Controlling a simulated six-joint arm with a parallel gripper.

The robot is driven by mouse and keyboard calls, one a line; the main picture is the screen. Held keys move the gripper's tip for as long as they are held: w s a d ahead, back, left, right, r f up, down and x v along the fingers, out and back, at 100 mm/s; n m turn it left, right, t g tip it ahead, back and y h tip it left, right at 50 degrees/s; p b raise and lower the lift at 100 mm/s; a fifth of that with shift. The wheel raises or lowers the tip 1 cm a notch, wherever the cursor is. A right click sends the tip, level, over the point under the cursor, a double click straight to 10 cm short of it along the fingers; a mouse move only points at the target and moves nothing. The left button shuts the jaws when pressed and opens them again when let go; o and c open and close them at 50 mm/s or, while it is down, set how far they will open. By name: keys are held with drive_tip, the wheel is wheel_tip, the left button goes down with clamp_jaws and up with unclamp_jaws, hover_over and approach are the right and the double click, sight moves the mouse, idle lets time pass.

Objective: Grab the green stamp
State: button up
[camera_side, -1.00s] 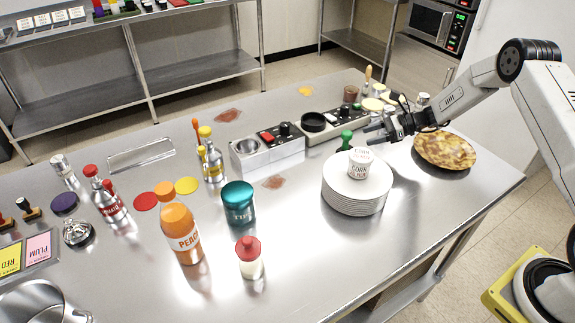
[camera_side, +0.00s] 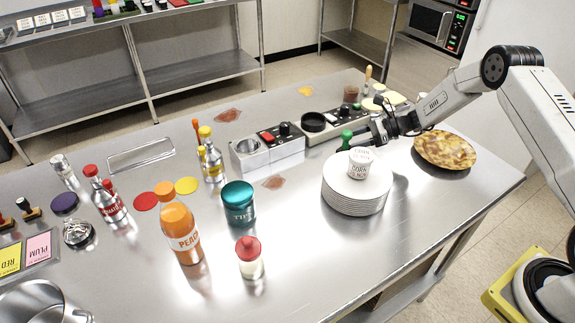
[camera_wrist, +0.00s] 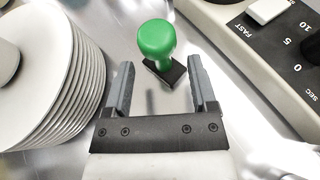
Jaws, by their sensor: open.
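The green stamp (camera_wrist: 157,42) has a round green knob on a dark rectangular base and stands on the steel table. It also shows in the side view (camera_side: 346,137), just behind the plate stack and partly hidden. My gripper (camera_wrist: 158,85) is open and empty. In the wrist view its two fingers point toward the stamp, one on each side of its line, with the stamp ahead of the fingertips. In the side view my gripper (camera_side: 363,136) is low, just right of the green knob.
A stack of white plates (camera_side: 355,196) with a white tub (camera_side: 360,163) on top is close beside my gripper. A control box with dials (camera_wrist: 270,50) stands on its other side. A pie (camera_side: 444,150) lies to the right. The gap between plates and box is narrow.

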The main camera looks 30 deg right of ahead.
sight(346, 141)
drive_tip(key=shift+x, duration=1.75)
drive_tip(key=shift+r, duration=0.1)
clamp_jaws()
